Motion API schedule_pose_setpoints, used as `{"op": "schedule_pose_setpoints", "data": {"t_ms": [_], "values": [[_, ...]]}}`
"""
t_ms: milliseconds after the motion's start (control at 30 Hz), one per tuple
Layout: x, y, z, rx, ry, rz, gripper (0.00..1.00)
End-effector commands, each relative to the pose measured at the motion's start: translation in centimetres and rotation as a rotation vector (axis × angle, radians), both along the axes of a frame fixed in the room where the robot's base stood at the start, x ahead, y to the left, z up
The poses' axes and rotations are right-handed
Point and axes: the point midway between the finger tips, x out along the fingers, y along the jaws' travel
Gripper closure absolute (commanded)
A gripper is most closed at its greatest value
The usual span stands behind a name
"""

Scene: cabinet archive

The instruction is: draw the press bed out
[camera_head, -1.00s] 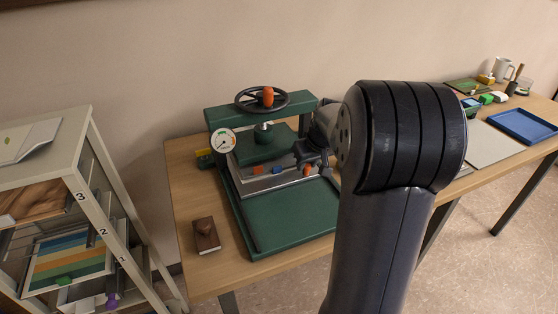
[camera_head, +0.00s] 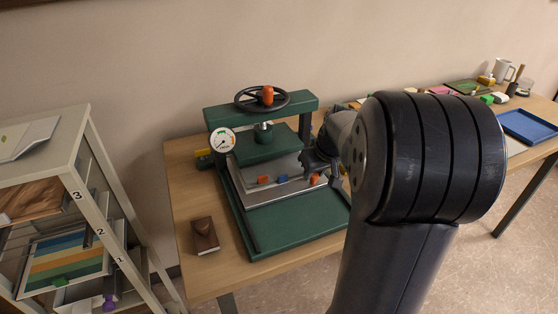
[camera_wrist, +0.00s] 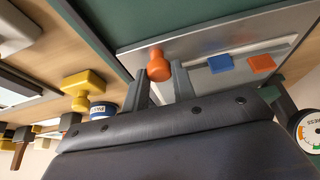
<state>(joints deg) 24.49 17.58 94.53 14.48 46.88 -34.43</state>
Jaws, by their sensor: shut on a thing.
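The green press (camera_head: 222,116) stands on the wooden table. Its grey metal bed (camera_head: 270,193) sticks out part way from under the platen, over the green base (camera_head: 300,222). On the bed's front edge are an orange tab (camera_head: 263,180), a blue tab (camera_head: 283,178) and an orange knob (camera_head: 315,180) at the right. My gripper (camera_head: 318,168) is at that knob. In the wrist view my gripper (camera_wrist: 160,84) is shut on the orange knob (camera_wrist: 158,62), with the blue tab (camera_wrist: 220,63) and orange tab (camera_wrist: 262,63) beside it.
A dial gauge (camera_head: 222,140) is at the press's left. A brown block (camera_head: 205,236) lies left of the base. A shelf rack (camera_head: 92,170) stands at left. A blue tray (camera_head: 527,126) is far right. The green base before the bed is clear.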

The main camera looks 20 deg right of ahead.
Motion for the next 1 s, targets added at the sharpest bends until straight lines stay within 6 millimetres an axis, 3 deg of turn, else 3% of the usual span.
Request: {"op": "schedule_pose_setpoints", "data": {"t_ms": [1000], "values": [[-4.1, -0.2, 0.0, -0.001, -0.002, -0.002, 0.91]]}}
